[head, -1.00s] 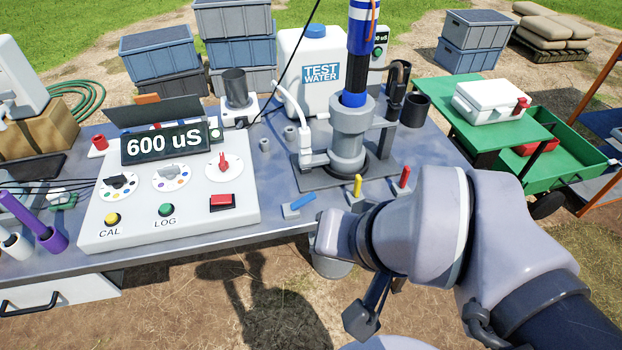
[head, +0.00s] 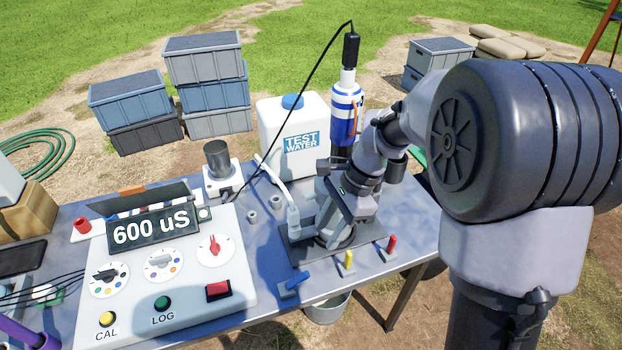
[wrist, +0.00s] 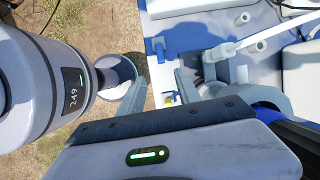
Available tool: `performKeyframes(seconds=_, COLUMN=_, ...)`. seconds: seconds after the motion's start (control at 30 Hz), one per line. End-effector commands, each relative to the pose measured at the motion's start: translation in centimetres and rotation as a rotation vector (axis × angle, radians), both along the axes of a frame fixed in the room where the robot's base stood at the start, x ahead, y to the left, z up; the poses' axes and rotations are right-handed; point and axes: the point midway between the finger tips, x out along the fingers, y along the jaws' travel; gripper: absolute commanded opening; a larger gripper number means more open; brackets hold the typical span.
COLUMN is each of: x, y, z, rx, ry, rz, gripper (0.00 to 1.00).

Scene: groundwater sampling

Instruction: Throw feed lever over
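Three small levers stand along the table's front edge: a blue one (head: 297,281) leaning over to the right, a yellow one (head: 348,259) and a red one (head: 391,243), both roughly upright. No label shows which is the feed lever. My gripper (wrist: 158,94) is open, its two fingers apart, above the table's front edge. In the wrist view the yellow lever (wrist: 168,99) shows between the fingers and the blue lever (wrist: 160,46) lies beyond. I see no contact with either. In the head view my wrist and gripper hide part of the grey cylinder on its dark base plate.
The meter console (head: 165,265) reading 600 uS stands left on the table (head: 270,262). The test water tank (head: 296,118) and white hose (head: 275,185) are behind. The blue and white probe (head: 347,108) stands upright by my arm. A bucket (head: 326,307) sits below the front edge.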

Motion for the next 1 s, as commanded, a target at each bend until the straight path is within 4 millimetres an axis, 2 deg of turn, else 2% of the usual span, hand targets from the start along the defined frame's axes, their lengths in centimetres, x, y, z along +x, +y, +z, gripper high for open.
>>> performKeyframes(seconds=0.17, x=0.6, y=0.5, z=-2.3, rx=0.01, ry=0.052, rz=-0.041, gripper=0.4)
performKeyframes(seconds=0.5, x=-0.6, y=4.0, z=-11.7, rx=0.009, ry=0.052, rz=-0.038, gripper=0.4)
performKeyframes(seconds=0.63, x=-1.0, y=5.3, z=-14.8, rx=0.008, ry=0.051, rz=-0.037, gripper=0.4)
performKeyframes(seconds=0.8, x=-1.2, y=6.3, z=-17.0, rx=0.008, ry=0.05, rz=-0.039, gripper=0.4)
performKeyframes(seconds=1.0, x=-1.3, y=6.5, z=-17.4, rx=0.009, ry=0.046, rz=-0.039, gripper=0.4)
